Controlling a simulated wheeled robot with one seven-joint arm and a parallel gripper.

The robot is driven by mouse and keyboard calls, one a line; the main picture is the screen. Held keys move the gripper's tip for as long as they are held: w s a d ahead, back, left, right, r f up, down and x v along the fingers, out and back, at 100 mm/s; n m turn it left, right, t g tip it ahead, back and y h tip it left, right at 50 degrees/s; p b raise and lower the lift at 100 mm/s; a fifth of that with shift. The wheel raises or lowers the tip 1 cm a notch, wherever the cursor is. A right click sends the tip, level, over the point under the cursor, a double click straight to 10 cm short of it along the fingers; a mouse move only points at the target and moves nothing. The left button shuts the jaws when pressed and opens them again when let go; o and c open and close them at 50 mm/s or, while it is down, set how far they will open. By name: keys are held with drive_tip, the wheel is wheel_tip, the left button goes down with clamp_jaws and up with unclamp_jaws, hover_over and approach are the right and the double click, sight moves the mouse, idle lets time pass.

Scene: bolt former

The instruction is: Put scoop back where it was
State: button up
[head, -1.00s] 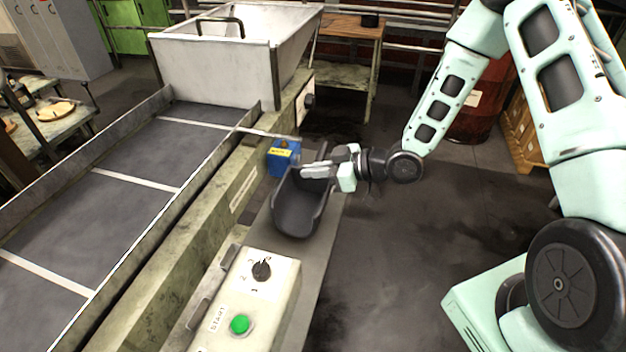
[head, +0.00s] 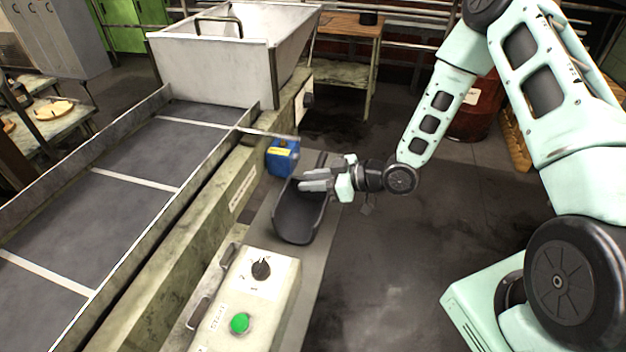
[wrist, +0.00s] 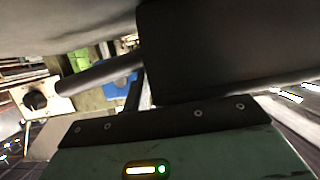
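The black scoop (head: 298,222) lies on or just above the grey ledge (head: 262,222) beside the conveyor, its open mouth toward the control box and its handle (head: 321,158) toward the back. My gripper (head: 316,181) reaches in from the right, its pale fingers at the rear of the scoop where the handle joins. The fingers look closed on the scoop, though the grip itself is partly hidden. In the wrist view a dark bar (wrist: 98,75) and a large dark block fill the near space, too close to make out fully.
A blue box with a yellow label (head: 283,156) stands just behind the scoop. A control box (head: 262,290) with a black knob and green button is in front. The conveyor (head: 140,165) and white hopper (head: 215,70) are to the left and back.

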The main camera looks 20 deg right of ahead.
drive_tip(key=shift+r, duration=0.15)
drive_tip(key=shift+s+d, duration=0.15)
drive_tip(key=shift+d, duration=0.15)
drive_tip(key=b+v, duration=0.2)
drive_tip(key=v, duration=0.9)
drive_tip(key=s+a+r+m+g+h, duration=0.1)
drive_tip(key=s+a+r+g+h, duration=0.3)
drive_tip(key=a+h, duration=0.45)
drive_tip(key=s+a+r+m+g+h, duration=0.1)
drive_tip(key=s+a+r+g, duration=0.1)
drive_tip(key=s, duration=0.7)
drive_tip(key=s+a+r+m+g+h, duration=0.1)
drive_tip(key=s+a+r, duration=0.3)
drive_tip(key=s, duration=0.6)
wheel_tip(320, 180, up, 3)
drive_tip(key=shift+f+g, duration=0.2)
drive_tip(key=shift+g, duration=0.4)
drive_tip(key=shift+o, duration=0.3)
